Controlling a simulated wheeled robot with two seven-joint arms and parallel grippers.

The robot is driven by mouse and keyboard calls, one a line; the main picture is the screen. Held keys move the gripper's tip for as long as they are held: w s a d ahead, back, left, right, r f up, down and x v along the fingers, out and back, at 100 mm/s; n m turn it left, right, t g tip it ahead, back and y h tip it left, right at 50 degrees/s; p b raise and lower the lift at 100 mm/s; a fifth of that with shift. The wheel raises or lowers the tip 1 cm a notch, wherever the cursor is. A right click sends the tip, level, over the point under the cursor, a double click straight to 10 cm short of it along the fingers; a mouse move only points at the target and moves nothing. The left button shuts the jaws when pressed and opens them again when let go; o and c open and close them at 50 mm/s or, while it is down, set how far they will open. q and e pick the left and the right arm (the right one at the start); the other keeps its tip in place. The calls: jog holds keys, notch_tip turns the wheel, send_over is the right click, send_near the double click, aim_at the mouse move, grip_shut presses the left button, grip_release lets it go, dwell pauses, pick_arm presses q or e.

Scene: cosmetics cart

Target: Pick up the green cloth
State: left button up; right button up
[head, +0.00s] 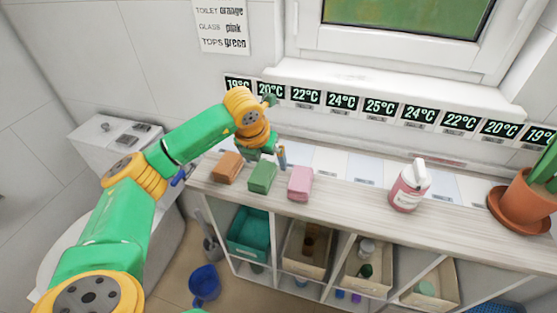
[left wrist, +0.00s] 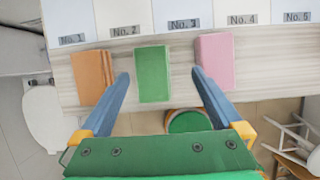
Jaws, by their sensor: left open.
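The green cloth (head: 262,177) is a small folded block on the wooden counter, between the orange cloth (head: 228,167) and the pink cloth (head: 300,183). In the left wrist view the green cloth (left wrist: 153,74) lies ahead, centred between my two blue fingers. My left gripper (left wrist: 161,74) is open and empty, with one fingertip near the orange cloth and the other near the pink one. In the head view the gripper (head: 268,156) is above and behind the cloths, partly hidden by its own wrist. My right gripper is not in view.
A pink bottle (head: 409,186) and a potted plant (head: 527,200) stand on the counter (head: 350,194) to the right. Numbered panels line the back under a row of temperature displays (head: 342,102). Shelves with bins (head: 305,250) are below. A toilet is at the left.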

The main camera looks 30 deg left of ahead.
aim_at(263, 172)
pick_arm(q)
jog(key=shift+w+a+f, duration=0.15)
jog(key=shift+w, duration=0.1)
jog(key=f+p, duration=0.1)
jog(key=s+f, duration=0.1)
jog(key=a+f+p, duration=0.1)
jog(key=shift+s+p, duration=0.2)
jog(key=shift+p, duration=0.15)
jog(key=x, duration=0.2)
jog(key=shift+w+f, duration=0.4)
jog(key=shift+w, duration=0.1)
jog(key=shift+d, duration=0.1)
jog(key=shift+s, duration=0.2)
jog(key=c, duration=1.4)
jog(key=shift+o, duration=0.2)
jog(key=shift+w, duration=0.1)
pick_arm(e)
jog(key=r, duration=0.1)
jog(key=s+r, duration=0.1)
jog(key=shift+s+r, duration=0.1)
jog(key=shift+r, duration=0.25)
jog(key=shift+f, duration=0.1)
